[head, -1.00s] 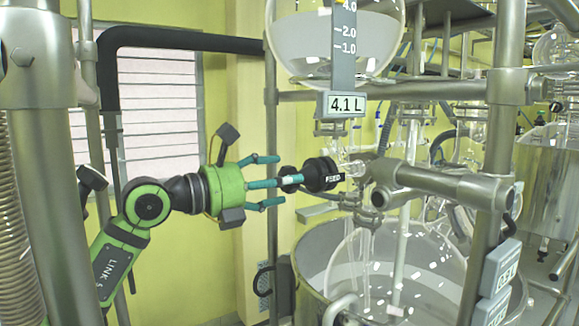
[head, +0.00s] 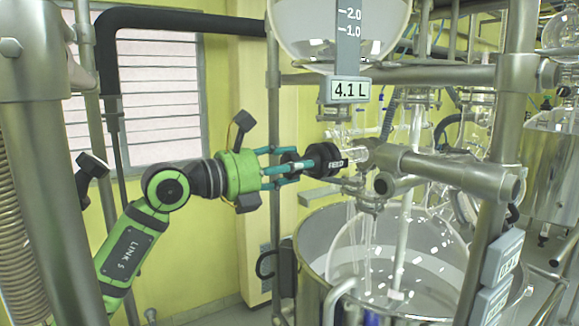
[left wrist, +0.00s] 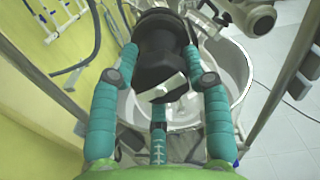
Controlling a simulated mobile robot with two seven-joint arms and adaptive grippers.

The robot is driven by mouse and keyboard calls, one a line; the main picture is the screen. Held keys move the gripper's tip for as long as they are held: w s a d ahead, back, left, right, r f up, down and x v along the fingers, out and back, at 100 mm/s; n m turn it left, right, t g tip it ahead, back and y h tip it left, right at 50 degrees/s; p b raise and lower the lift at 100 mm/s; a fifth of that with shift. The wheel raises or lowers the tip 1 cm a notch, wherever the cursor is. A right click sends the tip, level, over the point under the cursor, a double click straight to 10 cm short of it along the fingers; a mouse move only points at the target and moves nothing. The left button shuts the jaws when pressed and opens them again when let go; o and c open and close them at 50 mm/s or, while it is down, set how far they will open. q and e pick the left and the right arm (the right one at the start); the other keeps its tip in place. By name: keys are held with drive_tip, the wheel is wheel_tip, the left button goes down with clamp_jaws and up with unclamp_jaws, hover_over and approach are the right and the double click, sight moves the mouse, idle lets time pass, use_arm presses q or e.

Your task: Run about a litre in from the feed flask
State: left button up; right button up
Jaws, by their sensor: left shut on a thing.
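The feed flask (head: 300,38) is a round glass vessel at the top of the head view, partly cut off. Its readout (head: 346,90) shows 4.1 L. Below it is the black feed valve knob (head: 327,160), with a white label. My left gripper (head: 303,163) is shut on this knob, coming at it from the left. In the left wrist view the teal fingers lie along both sides of the black knob (left wrist: 160,50), with a third finger below. The glass reactor (head: 395,255) hangs under the valve. My right gripper is not in view.
A wide steel bath (head: 320,255) surrounds the reactor. Steel posts and a clamp bar (head: 450,172) stand close to the right of the knob. Grey display boxes (head: 503,257) are at the lower right. A window (head: 160,95) is behind my left arm.

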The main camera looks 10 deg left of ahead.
use_arm(q)
drive_tip(key=shift+m+b, duration=0.95)
drive_tip(key=shift+m, duration=0.15)
drive_tip(key=m+b, duration=0.1)
drive_tip(key=m, duration=0.1)
drive_tip(key=shift+m+b, duration=0.3)
drive_tip(key=shift+b, duration=0.05)
drive_tip(key=m+b, duration=0.1)
drive_tip(key=m, duration=0.2)
drive_tip(key=shift+m+b, duration=0.3)
drive_tip(key=shift+b, duration=0.1)
drive_tip(key=m+b, duration=0.1)
drive_tip(key=m, duration=0.2)
drive_tip(key=shift+m, duration=0.4)
drive_tip(key=m+b, duration=0.1)
drive_tip(key=m, duration=0.5)
drive_tip(key=shift+r, duration=0.1)
drive_tip(key=m+b, duration=0.1)
drive_tip(key=m, duration=0.5)
drive_tip(key=shift+m, duration=0.3)
